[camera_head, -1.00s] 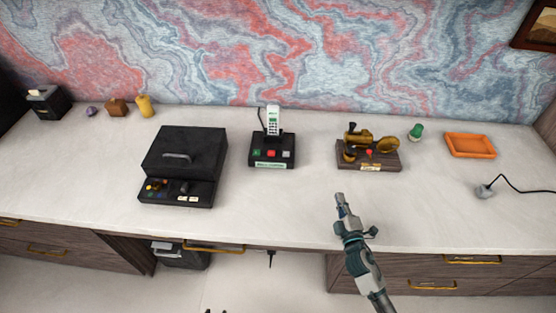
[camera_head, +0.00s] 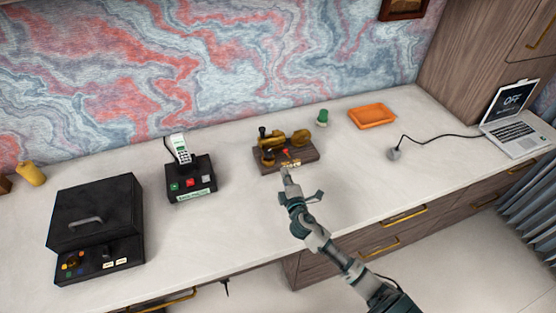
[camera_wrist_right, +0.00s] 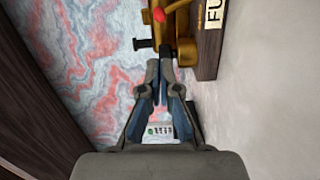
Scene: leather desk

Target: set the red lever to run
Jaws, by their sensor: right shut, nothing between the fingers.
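The red lever (camera_head: 285,152) is a small red-tipped part on a brass device (camera_head: 292,139) with a dark wooden base (camera_head: 267,166). In the right wrist view the red knob (camera_wrist_right: 159,15) shows at the top, beside the brass body (camera_wrist_right: 187,48). A label with partly visible letters is on the base front. My right gripper (camera_head: 286,172) is shut and empty, at the front of the device and just below the lever in the head view. In the wrist view its fingertips (camera_wrist_right: 159,68) are together, below the knob. Whether they touch the device cannot be told. My left gripper is not in view.
A phone on a black button box (camera_head: 190,182) and a black case (camera_head: 95,215) stand to the left. A green object (camera_head: 322,117), an orange tray (camera_head: 372,116), a corded grey piece (camera_head: 394,154) and a laptop reading OFF (camera_head: 518,118) are to the right. The front desk surface is mostly clear.

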